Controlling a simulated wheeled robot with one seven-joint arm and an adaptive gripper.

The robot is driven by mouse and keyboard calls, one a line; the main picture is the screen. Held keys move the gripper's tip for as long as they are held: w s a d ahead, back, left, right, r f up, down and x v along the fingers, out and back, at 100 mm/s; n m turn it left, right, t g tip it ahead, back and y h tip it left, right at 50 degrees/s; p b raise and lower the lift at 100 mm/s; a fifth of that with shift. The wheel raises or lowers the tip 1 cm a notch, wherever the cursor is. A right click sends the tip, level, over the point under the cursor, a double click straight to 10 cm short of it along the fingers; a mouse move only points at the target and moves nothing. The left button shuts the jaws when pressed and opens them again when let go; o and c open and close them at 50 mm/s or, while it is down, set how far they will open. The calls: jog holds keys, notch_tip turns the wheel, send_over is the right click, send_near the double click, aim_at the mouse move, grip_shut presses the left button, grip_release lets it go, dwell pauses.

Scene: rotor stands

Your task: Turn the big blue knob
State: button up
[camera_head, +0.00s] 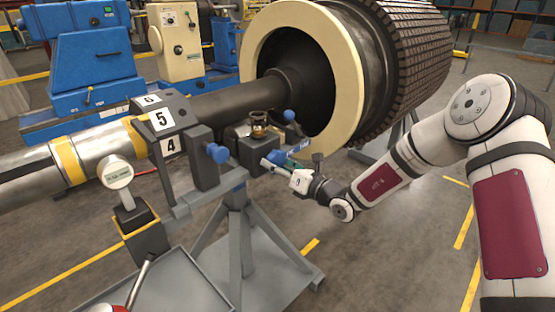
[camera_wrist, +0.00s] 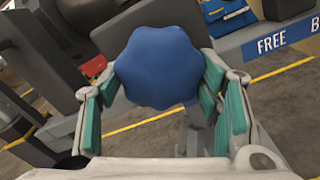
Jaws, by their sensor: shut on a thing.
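The big blue knob (camera_wrist: 158,67) has a rounded, lobed rim and fills the upper middle of the wrist view. My gripper (camera_head: 279,162) is at the right side of the stand in the head view. In the wrist view its green-padded fingers stand on the left and right of the knob, shut on it.
A dark shaft (camera_head: 236,101) runs into a large rotor (camera_head: 405,45) with a cream ring (camera_head: 334,130). A smaller blue knob (camera_head: 217,153) sticks out on the grey stand (camera_head: 238,215). A gauge (camera_head: 117,174) is at the left. Floor at the lower right is clear.

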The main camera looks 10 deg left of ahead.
jog(key=m+p, duration=0.1)
jog(key=m, duration=0.1)
jog(key=m+p, duration=0.2)
jog(key=m, duration=0.1)
jog(key=shift+s+r+m, duration=0.1)
jog(key=shift+r+m, duration=0.1)
jog(key=shift+m, duration=0.1)
jog(key=shift+a+m+p, duration=0.1)
jog(key=shift+m+p, duration=1)
jog(key=shift+m, duration=1.1)
jog(key=o, duration=1.2)
jog(key=shift+c, duration=0.2)
jog(key=v, duration=1.2)
